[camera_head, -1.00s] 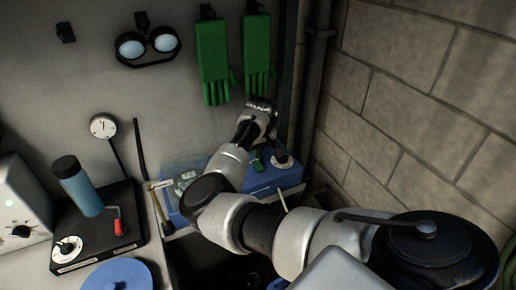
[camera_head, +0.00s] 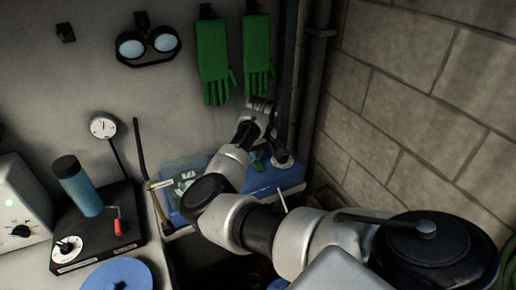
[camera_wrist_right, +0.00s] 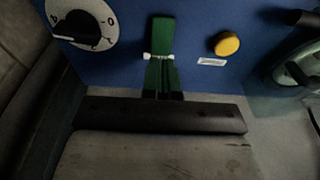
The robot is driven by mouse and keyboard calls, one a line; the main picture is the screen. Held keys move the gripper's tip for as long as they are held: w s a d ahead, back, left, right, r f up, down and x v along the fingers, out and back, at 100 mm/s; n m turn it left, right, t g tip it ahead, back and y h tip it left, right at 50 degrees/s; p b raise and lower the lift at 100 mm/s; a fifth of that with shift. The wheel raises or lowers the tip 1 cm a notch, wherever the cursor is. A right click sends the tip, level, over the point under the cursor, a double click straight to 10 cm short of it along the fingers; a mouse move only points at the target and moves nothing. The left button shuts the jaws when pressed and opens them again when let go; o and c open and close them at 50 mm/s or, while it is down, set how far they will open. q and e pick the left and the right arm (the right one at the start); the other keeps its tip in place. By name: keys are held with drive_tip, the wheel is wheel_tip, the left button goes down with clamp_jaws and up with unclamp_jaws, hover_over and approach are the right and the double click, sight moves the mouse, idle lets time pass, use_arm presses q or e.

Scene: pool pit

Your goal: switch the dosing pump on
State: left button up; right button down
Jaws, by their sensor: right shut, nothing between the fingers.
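The dosing pump (camera_head: 285,178) is a blue box at the back of the bench, right of centre in the head view, partly hidden by my right arm. Its blue face (camera_wrist_right: 195,70) fills the top of the right wrist view. A green switch lever (camera_wrist_right: 161,36) with white pivot ends stands at the middle of that face. A dark-and-white dial (camera_wrist_right: 82,22) is to its left, a yellow button (camera_wrist_right: 227,44) to its right. My right gripper (camera_wrist_right: 162,90) is shut and empty, close by the lever; whether it touches the lever I cannot tell. My left gripper is out of view.
Green gloves (camera_head: 212,55) and goggles (camera_head: 147,46) hang on the wall above. A black stand with a blue bottle (camera_head: 80,187) and a gauge (camera_head: 103,127) are to the left. A block wall (camera_head: 420,100) closes the right side.

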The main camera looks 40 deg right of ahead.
drive_tip(key=shift+f, duration=1.25)
idle(0.4)
drive_tip(key=shift+s, duration=0.1)
drive_tip(key=shift+r+p, duration=0.65)
drive_tip(key=shift+r, duration=0.05)
wheel_tip(320, 180, up, 6)
drive_tip(key=p, duration=0.6)
drive_tip(key=shift+f+p, duration=0.1)
drive_tip(key=shift+p, duration=0.2)
drive_tip(key=shift+f, duration=0.1)
